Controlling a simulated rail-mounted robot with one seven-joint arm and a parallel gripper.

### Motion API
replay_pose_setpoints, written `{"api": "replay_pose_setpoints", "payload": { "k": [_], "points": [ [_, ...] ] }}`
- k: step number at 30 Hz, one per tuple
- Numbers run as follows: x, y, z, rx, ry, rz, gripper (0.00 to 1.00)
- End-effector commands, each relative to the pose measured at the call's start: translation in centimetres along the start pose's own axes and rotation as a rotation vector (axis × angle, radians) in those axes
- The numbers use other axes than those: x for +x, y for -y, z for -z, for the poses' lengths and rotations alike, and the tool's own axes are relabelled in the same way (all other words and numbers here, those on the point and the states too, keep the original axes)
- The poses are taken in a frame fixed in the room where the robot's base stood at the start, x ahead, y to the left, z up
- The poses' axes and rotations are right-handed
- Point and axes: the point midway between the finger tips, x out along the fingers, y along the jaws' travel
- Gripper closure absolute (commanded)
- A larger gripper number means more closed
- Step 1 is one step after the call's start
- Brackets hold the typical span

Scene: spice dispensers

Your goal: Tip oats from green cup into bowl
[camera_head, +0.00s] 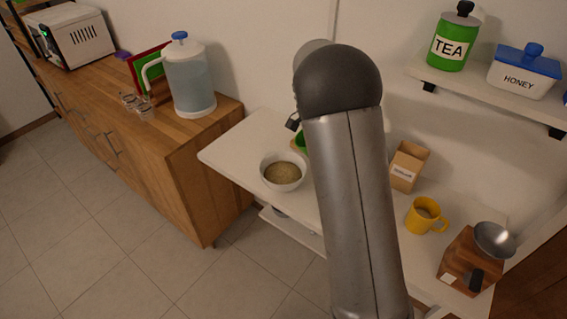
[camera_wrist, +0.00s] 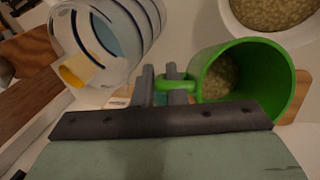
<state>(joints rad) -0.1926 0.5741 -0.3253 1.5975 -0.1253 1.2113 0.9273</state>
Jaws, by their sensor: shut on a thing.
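The green cup (camera_wrist: 270,75) is in the wrist view, its mouth toward the camera and oats (camera_wrist: 220,77) inside. My gripper (camera_wrist: 168,85) is shut on its handle. In the head view only a bit of the green cup (camera_head: 299,142) shows beside my arm, which hides the rest and my fingers. The white bowl (camera_head: 283,187) sits on the white table, just in front of the cup, with oats in it. It also shows in the wrist view at the upper right (camera_wrist: 243,30), apart from the cup. I cannot tell the cup's exact tilt.
A clear striped container (camera_wrist: 112,40) stands left of the cup in the wrist view. A water jug (camera_head: 188,80) stands on the wooden cabinet.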

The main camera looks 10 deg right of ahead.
Motion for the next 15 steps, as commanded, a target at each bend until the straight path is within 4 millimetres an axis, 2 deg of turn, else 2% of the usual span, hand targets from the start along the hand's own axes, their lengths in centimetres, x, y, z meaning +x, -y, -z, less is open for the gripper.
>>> {"api": "replay_pose_setpoints", "payload": {
  "k": [1, 6, 7, 8, 15],
  "points": [
    [-1.2, -0.7, 0.4, -0.001, 0.016, 0.012, 1.00],
    [-3.1, -1.9, 1.3, -0.021, 0.069, 0.050, 1.00],
    [-1.4, -1.3, 1.1, -0.025, 0.076, 0.049, 1.00],
    [-0.8, -1.1, 1.1, -0.027, 0.081, 0.054, 1.00],
    [2.5, -0.3, 1.3, -0.046, 0.127, 0.086, 1.00]
  ]
}}
